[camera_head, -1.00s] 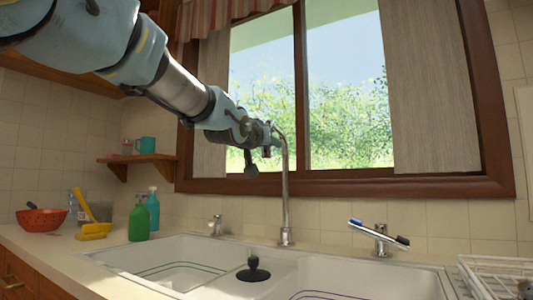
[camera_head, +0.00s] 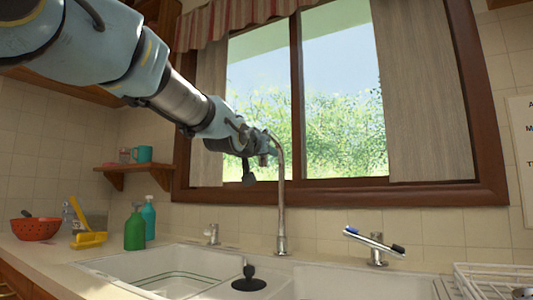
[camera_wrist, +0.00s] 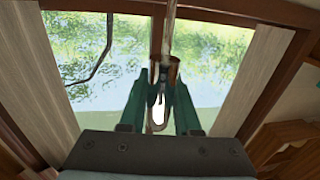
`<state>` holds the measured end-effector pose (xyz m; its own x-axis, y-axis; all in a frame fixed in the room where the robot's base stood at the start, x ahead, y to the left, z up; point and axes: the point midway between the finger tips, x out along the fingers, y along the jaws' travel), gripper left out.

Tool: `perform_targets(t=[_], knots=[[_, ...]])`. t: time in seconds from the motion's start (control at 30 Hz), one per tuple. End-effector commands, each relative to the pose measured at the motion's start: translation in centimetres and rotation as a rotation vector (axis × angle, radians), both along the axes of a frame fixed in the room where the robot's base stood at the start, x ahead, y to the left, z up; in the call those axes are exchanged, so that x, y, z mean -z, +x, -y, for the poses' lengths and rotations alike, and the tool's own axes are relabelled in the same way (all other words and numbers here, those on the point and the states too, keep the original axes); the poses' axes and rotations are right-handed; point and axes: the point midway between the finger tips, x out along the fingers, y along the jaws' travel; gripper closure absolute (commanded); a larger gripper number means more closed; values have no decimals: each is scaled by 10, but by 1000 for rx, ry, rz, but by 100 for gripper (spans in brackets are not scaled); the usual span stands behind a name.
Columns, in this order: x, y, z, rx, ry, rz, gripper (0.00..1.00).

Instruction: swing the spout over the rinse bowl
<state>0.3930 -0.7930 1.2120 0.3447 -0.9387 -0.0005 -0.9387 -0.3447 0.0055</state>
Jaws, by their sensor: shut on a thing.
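The tall chrome faucet (camera_head: 281,205) stands behind the sink, and its curved spout bends left at the top. My gripper (camera_head: 266,155) is shut on the spout's end, high above the sink. In the wrist view my gripper (camera_wrist: 159,112) has its two dark green fingers on either side of the spout (camera_wrist: 168,40). The sink has a left bowl (camera_head: 130,268) with green lines and a right bowl (camera_head: 345,284), partly cut off below. Neither bowl is visibly marked as the rinse bowl.
A black-knobbed plug (camera_head: 249,280) sits between the bowls. A tap (camera_head: 377,245) with brushes across it stands right of the faucet, near a white dish rack (camera_head: 490,280). Green (camera_head: 135,230) and teal bottles (camera_head: 149,215) stand left. The window (camera_head: 330,110) is close behind.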

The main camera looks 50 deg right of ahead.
Motion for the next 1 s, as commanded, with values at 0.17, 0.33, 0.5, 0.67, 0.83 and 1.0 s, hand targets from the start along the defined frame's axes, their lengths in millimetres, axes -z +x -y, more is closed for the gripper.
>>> perform_targets(t=[0.17,0.33,0.5,0.67,0.83,1.0], knots=[[6,2,2,-3,9,-3,100],[7,2,2,-2,10,-4,100],[7,2,2,-2,12,-3,62],[5,1,1,-1,8,-3,44],[3,1,1,-1,5,-2,39],[2,-1,-2,0,3,-1,39]])
